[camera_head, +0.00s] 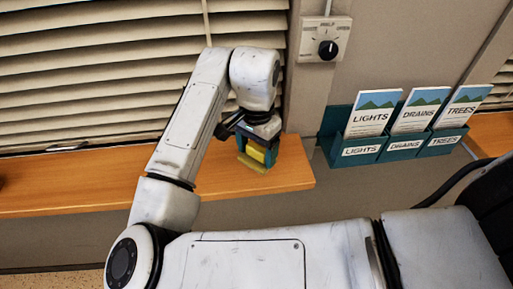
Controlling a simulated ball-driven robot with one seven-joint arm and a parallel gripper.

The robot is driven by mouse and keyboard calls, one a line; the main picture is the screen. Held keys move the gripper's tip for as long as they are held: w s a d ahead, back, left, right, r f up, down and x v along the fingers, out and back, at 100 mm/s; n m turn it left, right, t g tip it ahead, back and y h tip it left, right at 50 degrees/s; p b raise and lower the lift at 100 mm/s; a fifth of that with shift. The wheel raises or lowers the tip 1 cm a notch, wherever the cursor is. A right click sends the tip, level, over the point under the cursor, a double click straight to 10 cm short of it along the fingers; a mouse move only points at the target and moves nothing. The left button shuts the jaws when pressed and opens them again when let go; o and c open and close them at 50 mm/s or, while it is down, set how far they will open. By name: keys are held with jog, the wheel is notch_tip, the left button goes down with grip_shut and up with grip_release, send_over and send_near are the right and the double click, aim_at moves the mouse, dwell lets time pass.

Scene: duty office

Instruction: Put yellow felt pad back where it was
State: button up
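My gripper (256,158) points down over the right end of the orange wooden shelf, with teal fingers. A bright yellow block-like piece, which looks like the yellow felt pad (257,151), sits between the fingers and fills the gap. The gripper appears shut on it. A flat, darker mustard-yellow strip (251,167) shows right below, at the shelf surface. I cannot tell whether the pad touches this strip. The fingertips and the far side of the pad are partly hidden.
The wooden shelf (100,187) runs along the wall under the blinds (90,70), bare in the middle. A teal leaflet rack (362,158) with several leaflets hangs right of the shelf end. A dial switch (326,48) is on the wall above.

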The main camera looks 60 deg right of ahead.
aim_at(257, 148)
jog(key=shift+o, duration=1.3)
jog(key=shift+r, duration=0.1)
notch_tip(257, 148, up, 12)
